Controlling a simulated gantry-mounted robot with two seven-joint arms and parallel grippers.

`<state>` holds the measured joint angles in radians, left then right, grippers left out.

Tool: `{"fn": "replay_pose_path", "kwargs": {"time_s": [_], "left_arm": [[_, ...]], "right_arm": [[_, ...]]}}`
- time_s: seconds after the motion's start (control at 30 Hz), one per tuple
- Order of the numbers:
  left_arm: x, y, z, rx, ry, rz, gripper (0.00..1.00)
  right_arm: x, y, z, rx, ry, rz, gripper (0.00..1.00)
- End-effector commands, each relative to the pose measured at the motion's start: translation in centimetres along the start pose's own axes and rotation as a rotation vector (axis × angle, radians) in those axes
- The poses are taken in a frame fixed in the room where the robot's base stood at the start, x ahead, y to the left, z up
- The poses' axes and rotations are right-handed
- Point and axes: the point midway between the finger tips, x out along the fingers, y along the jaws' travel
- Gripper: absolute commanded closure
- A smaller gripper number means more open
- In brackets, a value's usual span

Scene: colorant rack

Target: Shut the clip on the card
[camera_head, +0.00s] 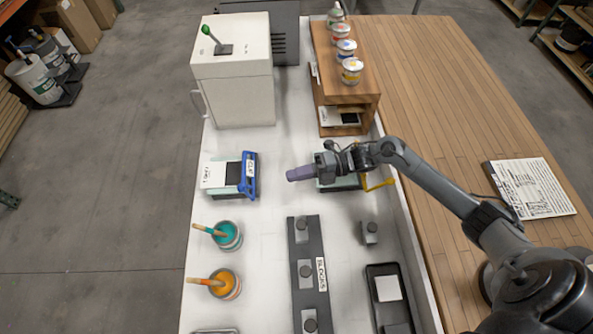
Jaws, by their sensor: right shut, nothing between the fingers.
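A white card (213,175) lies at the left of a dark block on the white bench. A blue clip (249,176) with a white label stands at the block's right side. I cannot tell whether this clip is open or shut on the card. My right gripper (292,175), with purple fingers, is shut and empty, to the right of the blue clip and apart from it. It hangs over a second similar block (327,187), mostly hidden behind my arm, with a yellow clip or lever (378,185) at its right. My left gripper is not in view.
A white machine with a green-knobbed lever (207,32) and a wooden shelf with several cups (351,70) stand behind. Teal (228,236) and orange (225,284) pots with brushes stand in front. A dark rail with knobs (305,250) runs down the middle.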

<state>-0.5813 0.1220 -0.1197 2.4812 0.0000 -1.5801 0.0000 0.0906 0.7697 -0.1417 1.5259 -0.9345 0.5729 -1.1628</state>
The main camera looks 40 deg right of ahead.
Motion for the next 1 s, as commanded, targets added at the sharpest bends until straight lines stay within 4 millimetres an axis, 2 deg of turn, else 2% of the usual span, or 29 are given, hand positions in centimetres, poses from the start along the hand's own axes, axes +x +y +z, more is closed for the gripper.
{"fn": "replay_pose_path", "kwargs": {"time_s": [0.3, 0.5, 0.7, 1.0], "left_arm": [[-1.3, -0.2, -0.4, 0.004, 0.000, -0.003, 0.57], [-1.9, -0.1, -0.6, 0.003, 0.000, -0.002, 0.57], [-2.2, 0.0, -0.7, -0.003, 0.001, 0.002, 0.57], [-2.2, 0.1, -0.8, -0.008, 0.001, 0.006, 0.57]], "right_arm": [[6.1, 0.2, 0.0, 0.003, 0.000, 0.004, 1.00], [9.1, 0.2, 0.0, 0.002, 0.000, 0.003, 1.00], [10.7, 0.1, 0.1, 0.001, -0.001, 0.001, 1.00], [11.2, 0.0, 0.0, 0.000, -0.001, 0.000, 1.00]]}}
